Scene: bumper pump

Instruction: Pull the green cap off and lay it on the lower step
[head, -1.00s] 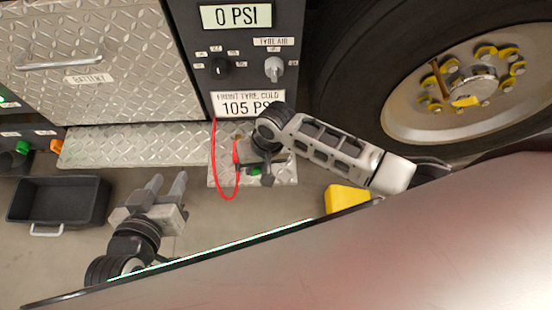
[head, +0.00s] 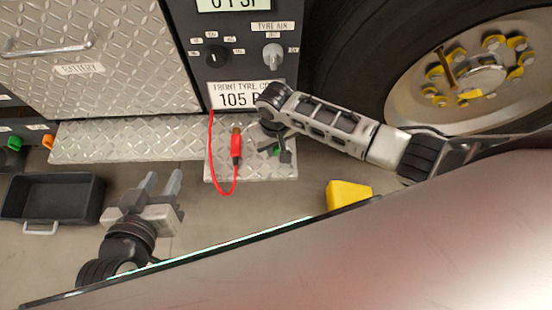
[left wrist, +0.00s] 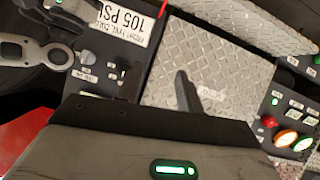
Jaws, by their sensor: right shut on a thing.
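The small green cap (head: 276,152) shows between the dark fingers of my right gripper (head: 282,152), which is shut on it in the head view. They are over the right part of a small diamond-plate step (head: 252,171); I cannot tell whether the cap touches it. A red connector (head: 236,146) on a red hose lies to the left, apart from the cap. A longer diamond-plate step (head: 130,142) runs left of the small one. My left gripper (head: 161,180) is open and empty, below the longer step in the picture.
A black tray (head: 54,200) is on the floor at left. A yellow block (head: 347,195) is on the floor at right, near the big tyre (head: 335,60). The control panel (head: 240,75) rises behind the small step.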

